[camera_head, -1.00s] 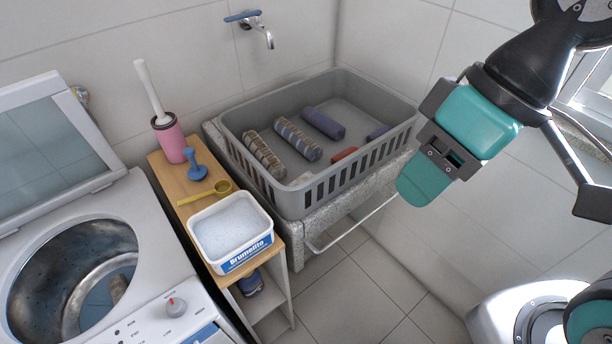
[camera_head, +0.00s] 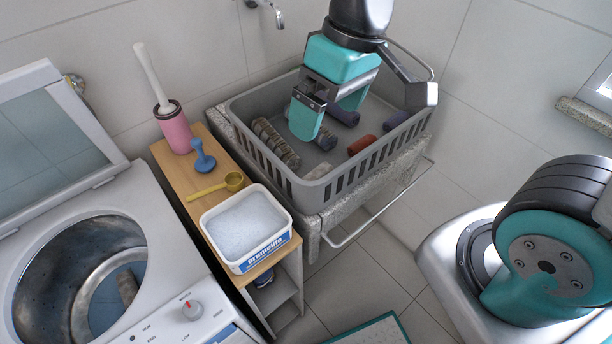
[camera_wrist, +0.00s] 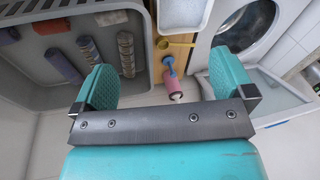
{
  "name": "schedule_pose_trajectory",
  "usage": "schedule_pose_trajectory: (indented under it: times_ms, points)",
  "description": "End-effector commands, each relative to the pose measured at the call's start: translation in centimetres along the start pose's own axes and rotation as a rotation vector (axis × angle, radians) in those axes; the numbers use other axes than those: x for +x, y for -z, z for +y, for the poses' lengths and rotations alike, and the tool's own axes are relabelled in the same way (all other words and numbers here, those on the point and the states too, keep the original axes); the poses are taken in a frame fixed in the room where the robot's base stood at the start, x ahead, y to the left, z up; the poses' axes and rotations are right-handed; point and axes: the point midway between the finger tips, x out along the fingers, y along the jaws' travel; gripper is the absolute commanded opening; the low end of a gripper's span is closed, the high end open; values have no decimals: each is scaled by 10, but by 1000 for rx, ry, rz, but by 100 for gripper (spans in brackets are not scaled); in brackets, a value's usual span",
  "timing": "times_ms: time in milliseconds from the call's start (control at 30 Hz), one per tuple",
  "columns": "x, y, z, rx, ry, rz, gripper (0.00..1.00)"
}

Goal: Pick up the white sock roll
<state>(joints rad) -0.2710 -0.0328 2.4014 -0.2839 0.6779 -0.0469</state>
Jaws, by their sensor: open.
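A purple roll (camera_head: 343,117), a red roll (camera_head: 361,145) and another purple roll (camera_head: 396,120) lie further right. My gripper (camera_head: 332,108) is open and empty over the basket, its teal fingers apart; in the wrist view its fingers (camera_wrist: 163,85) hold nothing.
A wooden shelf (camera_head: 185,165) left of the basket carries a pink brush holder (camera_head: 175,130), a blue stamp-like object (camera_head: 203,157), a yellow scoop (camera_head: 218,187) and a tub of white powder (camera_head: 243,228). An open washing machine (camera_head: 150,225) has a greyish item (camera_head: 128,288) in its drum.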

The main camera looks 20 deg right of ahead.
Motion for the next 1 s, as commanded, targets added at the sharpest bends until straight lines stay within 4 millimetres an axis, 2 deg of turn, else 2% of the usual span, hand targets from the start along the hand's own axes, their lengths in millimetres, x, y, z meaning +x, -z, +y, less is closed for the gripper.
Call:
schedule_pose_trajectory:
  times_ms: [33, 100, 200, 300, 467, 800, 1000]
  points:
    - [18, 13, 16, 25, -30, -28, 100]
    - [37, 30, 39, 53, -78, -52, 100]
    - [62, 47, 65, 83, -139, -83, 100]
    - [78, 56, 82, 98, -180, -104, 100]
    - [98, 59, 93, 108, -204, -118, 100]
    - [170, 49, 108, 108, -203, -120, 100]
    - [198, 46, 114, 108, -203, -116, 100]
